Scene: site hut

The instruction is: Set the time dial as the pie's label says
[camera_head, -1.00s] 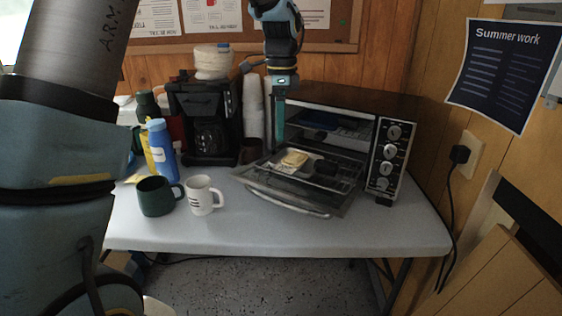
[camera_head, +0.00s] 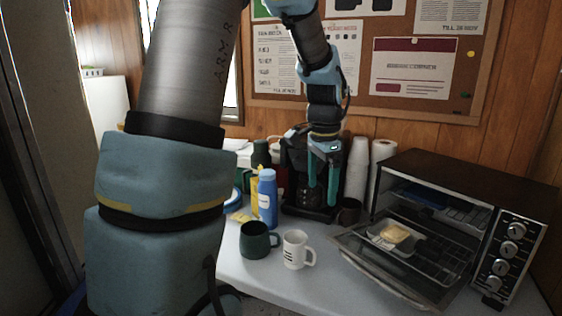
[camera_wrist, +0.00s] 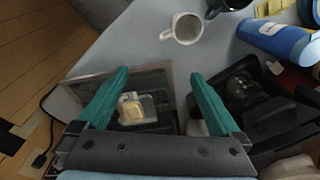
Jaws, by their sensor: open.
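The toaster oven (camera_head: 455,178) stands on the right of the table with its glass door (camera_head: 385,277) folded down open. Several round dials run down its right-hand control panel (camera_head: 487,270); the topmost dial (camera_head: 516,230) shows, but their markings are too small to read. A pale yellow pie (camera_head: 395,233) sits in a light tray at the oven's open front; it also shows in the wrist view (camera_wrist: 132,112). No readable label shows on it. My gripper (camera_head: 322,197) is open and empty, in front of the coffee maker and left of the oven, touching no dial.
A green mug (camera_head: 256,241) and a white mug (camera_head: 294,250) stand at the table's front. A blue bottle (camera_head: 267,198) is behind them. The coffee maker (camera_head: 297,170) and stacked white cups (camera_head: 356,172) are at the back. The lowered door juts over the table.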

